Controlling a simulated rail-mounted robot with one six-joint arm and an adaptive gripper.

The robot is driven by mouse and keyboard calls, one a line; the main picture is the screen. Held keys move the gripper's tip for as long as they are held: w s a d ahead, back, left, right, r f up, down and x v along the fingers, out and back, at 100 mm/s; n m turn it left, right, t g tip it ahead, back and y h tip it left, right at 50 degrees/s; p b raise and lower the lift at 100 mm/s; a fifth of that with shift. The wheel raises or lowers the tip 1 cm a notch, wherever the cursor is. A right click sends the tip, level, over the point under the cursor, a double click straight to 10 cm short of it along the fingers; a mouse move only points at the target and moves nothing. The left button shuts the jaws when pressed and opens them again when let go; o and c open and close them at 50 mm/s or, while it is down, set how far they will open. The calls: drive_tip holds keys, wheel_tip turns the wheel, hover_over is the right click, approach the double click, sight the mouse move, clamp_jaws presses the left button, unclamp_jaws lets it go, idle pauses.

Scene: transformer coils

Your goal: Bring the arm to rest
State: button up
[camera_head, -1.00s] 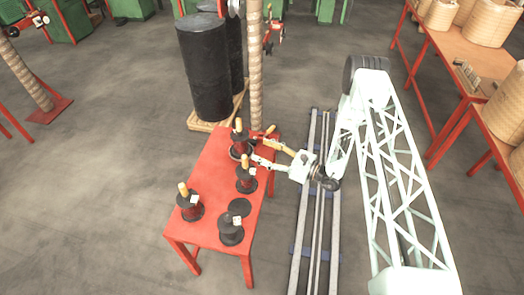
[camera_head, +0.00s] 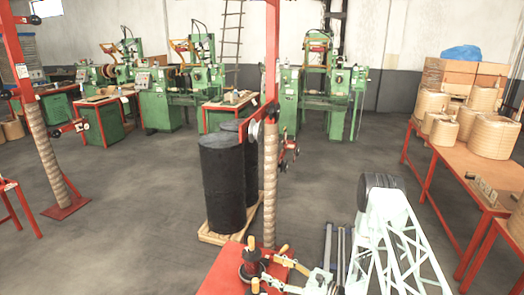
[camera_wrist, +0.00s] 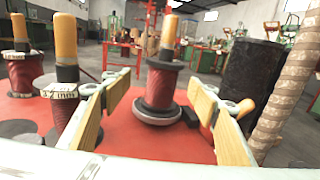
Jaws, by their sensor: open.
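My gripper (camera_head: 273,272) is at the right side of the red table (camera_head: 222,280), low in the head view. In the wrist view my gripper (camera_wrist: 161,95) is open, its two tan-padded fingers apart with nothing held. A dark red spool (camera_wrist: 161,86) with an orange handle stands upright on the table, framed between the fingers and seemingly beyond their tips. It also shows in the head view (camera_head: 251,264). More spools with orange handles stand at the left in the wrist view, one at the far left (camera_wrist: 22,70) and one nearer (camera_wrist: 66,88).
Black drums (camera_head: 222,180) on a pallet and a wrapped post (camera_head: 270,190) stand just beyond the table. An orange-topped bench (camera_head: 440,165) with wound coils is at the right. Green machines (camera_head: 205,95) line the back. The floor at left centre is clear.

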drive_tip(key=s+a+r+n+g, duration=0.2)
drive_tip(key=r, duration=0.5)
drive_tip(key=s+a+r+n+g+y, duration=0.1)
drive_tip(key=s+a+r+n+g, duration=0.15)
drive_tip(key=r, duration=0.55)
drive_tip(key=s+a+r+n+g, duration=0.1)
drive_tip(key=r+n+g, duration=0.15)
drive_tip(key=r, duration=0.45)
drive_tip(key=s+r+n+g+h, duration=0.3)
drive_tip(key=s+r+n+g, duration=0.3)
drive_tip(key=s+r, duration=1.05)
drive_tip(key=s+d+r+n+t+h, duration=0.1)
drive_tip(key=s+d+r+n+h, duration=0.15)
drive_tip(key=s+r, duration=0.35)
drive_tip(key=s+d+r+n+h, duration=0.25)
drive_tip(key=s+r, duration=0.25)
drive_tip(key=s, duration=0.3)
drive_tip(key=s+d+r+n+t+h, duration=0.3)
drive_tip(key=s+d+r+h, duration=0.1)
drive_tip(key=s+d, duration=0.4)
drive_tip(key=s+d+r+n+t+h, duration=0.2)
drive_tip(key=s+d+r+t+h, duration=0.2)
drive_tip(key=s+d, duration=0.4)
drive_tip(key=shift+s+n+h, duration=0.3)
drive_tip(key=shift+s+n, duration=0.1)
drive_tip(key=shift+s, duration=0.7)
drive_tip(key=shift+d, duration=0.1)
